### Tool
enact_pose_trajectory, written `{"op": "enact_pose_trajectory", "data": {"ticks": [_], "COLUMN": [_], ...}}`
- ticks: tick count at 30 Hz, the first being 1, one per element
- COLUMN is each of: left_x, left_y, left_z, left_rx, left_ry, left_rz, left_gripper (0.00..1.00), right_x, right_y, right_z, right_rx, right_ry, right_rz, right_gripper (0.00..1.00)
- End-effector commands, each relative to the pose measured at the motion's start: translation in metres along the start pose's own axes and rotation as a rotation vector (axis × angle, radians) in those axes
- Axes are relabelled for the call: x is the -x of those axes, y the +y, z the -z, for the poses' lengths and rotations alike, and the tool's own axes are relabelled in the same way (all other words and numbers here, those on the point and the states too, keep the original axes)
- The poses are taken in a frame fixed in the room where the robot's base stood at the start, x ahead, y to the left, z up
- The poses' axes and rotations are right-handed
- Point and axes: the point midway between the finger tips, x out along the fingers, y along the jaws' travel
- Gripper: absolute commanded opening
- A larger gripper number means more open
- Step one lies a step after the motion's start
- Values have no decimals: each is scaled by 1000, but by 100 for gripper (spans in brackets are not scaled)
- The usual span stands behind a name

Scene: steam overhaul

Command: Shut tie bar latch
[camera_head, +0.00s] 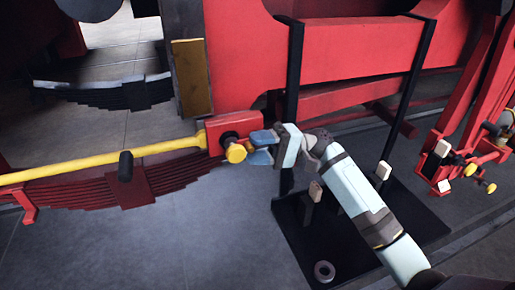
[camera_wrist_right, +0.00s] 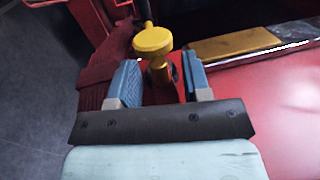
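The tie bar (camera_head: 90,166) is a long yellow rod running from the left edge to a red block (camera_head: 236,125) in the head view. At that block sits a yellow round knob (camera_head: 236,153), which I take to be the latch handle. The knob (camera_wrist_right: 153,41) also shows in the wrist view, just beyond and between the fingertips. My right gripper (camera_head: 259,148) has its blue fingers apart, just right of the knob. In the wrist view the space between the fingers (camera_wrist_right: 160,82) holds nothing that I can see gripped. My left gripper is not in view.
A black stand with uprights and a base plate (camera_head: 350,255) is behind and below my right arm. A metal ring (camera_head: 324,271) lies on it. Red linkage with yellow knobs (camera_head: 470,170) is at right. A leaf spring (camera_head: 130,188) lies behind the bar.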

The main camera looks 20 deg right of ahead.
Motion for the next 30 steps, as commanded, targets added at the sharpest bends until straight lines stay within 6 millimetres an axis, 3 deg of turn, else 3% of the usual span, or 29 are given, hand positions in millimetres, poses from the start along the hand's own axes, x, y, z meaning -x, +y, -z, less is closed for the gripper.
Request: {"op": "enact_pose_trajectory", "data": {"ticks": [7,11,24,30], "left_x": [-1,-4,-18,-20], "left_y": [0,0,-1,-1], "left_z": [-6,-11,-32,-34], "left_rx": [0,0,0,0], "left_ry": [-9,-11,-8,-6], "left_rz": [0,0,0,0], "left_gripper": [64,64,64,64], "right_x": [1,13,107,132], "right_y": [1,3,3,1], "right_z": [0,0,0,0], "right_rx": [0,-1,-1,0], "right_ry": [0,1,2,1], "right_rz": [-1,-3,-2,-1], "right_gripper": [44,44,44,44]}}
